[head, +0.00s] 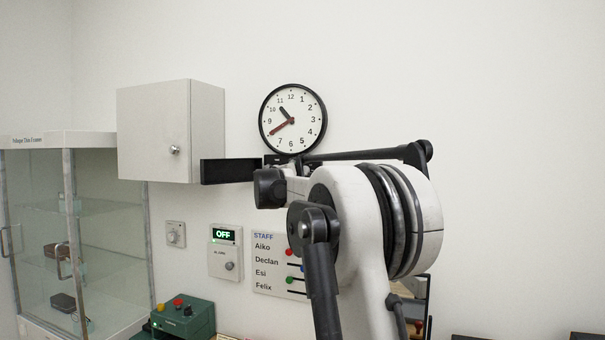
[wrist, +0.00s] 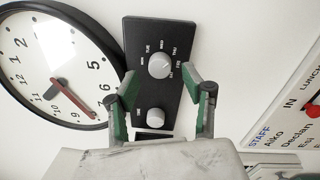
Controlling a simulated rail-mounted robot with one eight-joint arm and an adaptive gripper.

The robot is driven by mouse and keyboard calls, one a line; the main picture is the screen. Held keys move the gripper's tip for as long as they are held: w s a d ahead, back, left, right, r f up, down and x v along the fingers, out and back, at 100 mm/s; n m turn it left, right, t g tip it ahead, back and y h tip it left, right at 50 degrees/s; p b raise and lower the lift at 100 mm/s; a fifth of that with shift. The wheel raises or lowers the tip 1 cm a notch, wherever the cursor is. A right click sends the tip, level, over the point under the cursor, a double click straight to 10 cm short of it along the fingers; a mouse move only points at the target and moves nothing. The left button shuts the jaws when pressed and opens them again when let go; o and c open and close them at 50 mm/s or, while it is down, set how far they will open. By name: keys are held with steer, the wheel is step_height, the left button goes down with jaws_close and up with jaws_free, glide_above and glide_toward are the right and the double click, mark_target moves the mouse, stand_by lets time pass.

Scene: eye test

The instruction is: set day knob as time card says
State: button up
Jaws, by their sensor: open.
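In the wrist view a black panel (wrist: 131,40) on the wall carries a grey day knob (wrist: 160,65) ringed by small white day labels. The knob's setting is too small to read surely. A second, smaller grey knob (wrist: 155,115) sits on the same panel nearer my gripper. My gripper (wrist: 162,86) is open, with green-padded fingers spread on either side of the panel, and nothing is between them but the view of the panel. In the head view my arm hides the gripper. I cannot make out a time card in either view.
A round clock (head: 307,108) hangs on the wall beside the panel. A staff board (head: 265,283), an OFF alarm box (head: 226,265) and a wall dial (head: 176,234) are lower. The wall at right is clear.

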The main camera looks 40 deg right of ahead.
steer(key=v, duration=0.9)
steer(key=shift+r, duration=0.1)
steer(key=s+a+f+m+g+y+b, duration=0.1)
steer(key=s+a+f+m+y+b, duration=0.2)
steer(key=s+a+f+y, duration=0.5)
steer(key=s+a+f+m+g+y+b, duration=0.1)
steer(key=s+a+f+m+y+b, duration=0.3)
steer(key=s+a+f, duration=2.7)
step_height(320, 180, down, 4)
steer(key=a+m+y, duration=0.1)
steer(key=y, duration=0.3)
steer(key=shift+s+r+m, duration=0.2)
steer(key=shift+m, duration=0.2)
